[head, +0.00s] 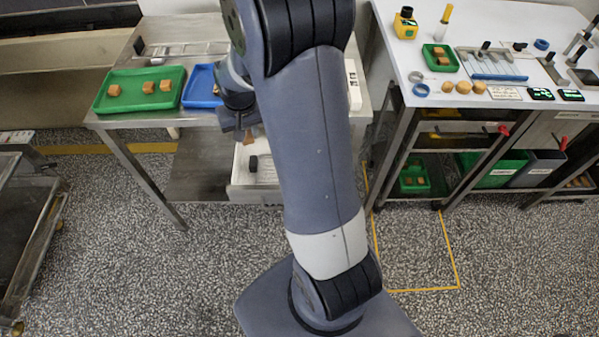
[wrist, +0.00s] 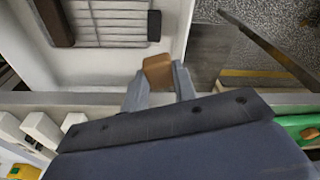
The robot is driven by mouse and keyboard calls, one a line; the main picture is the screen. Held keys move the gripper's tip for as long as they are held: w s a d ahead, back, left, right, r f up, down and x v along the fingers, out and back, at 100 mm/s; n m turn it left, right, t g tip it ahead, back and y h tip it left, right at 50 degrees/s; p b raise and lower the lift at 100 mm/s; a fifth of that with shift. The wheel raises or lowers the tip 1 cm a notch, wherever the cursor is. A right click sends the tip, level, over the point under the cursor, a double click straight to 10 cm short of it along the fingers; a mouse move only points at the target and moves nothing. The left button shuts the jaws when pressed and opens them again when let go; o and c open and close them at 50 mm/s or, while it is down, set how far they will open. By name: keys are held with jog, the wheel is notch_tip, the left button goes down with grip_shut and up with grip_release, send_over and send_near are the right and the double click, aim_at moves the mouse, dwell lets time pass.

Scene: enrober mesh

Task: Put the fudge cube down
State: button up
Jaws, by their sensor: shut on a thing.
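My gripper (wrist: 160,84) is shut on a brown fudge cube (wrist: 157,70), which shows between the fingertips in the wrist view. In the head view my gripper (head: 239,128) hangs at the front edge of the left steel table, above the open white drawer (head: 240,195). In the wrist view the cube appears over the drawer's near right corner (wrist: 90,66), and I cannot tell its height. A slotted metal rack (wrist: 115,24) with dark end blocks lies in the drawer. In the head view my arm hides part of the table and drawer.
On the left steel table (head: 130,122) stand a green tray (head: 125,76) with several fudge cubes and a blue tray (head: 200,75). A white bench (head: 400,65) with another green tray (head: 438,66) and tools stands at the right. Open speckled floor (head: 120,250) lies in front.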

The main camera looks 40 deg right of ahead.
jog(key=s+d+f+m+b, duration=0.1)
jog(key=s+d+m+b, duration=0.25)
jog(key=s+d, duration=0.35)
jog(key=shift+m+h, duration=0.25)
jog(key=shift+h, duration=0.05)
notch_tip(320, 180, down, 5)
jog(key=shift+w+a+f, duration=0.1)
jog(key=shift+f, duration=2.2)
jog(key=shift+f, duration=0.1)
jog(key=o, duration=0.8)
jog(key=shift+c, duration=0.2)
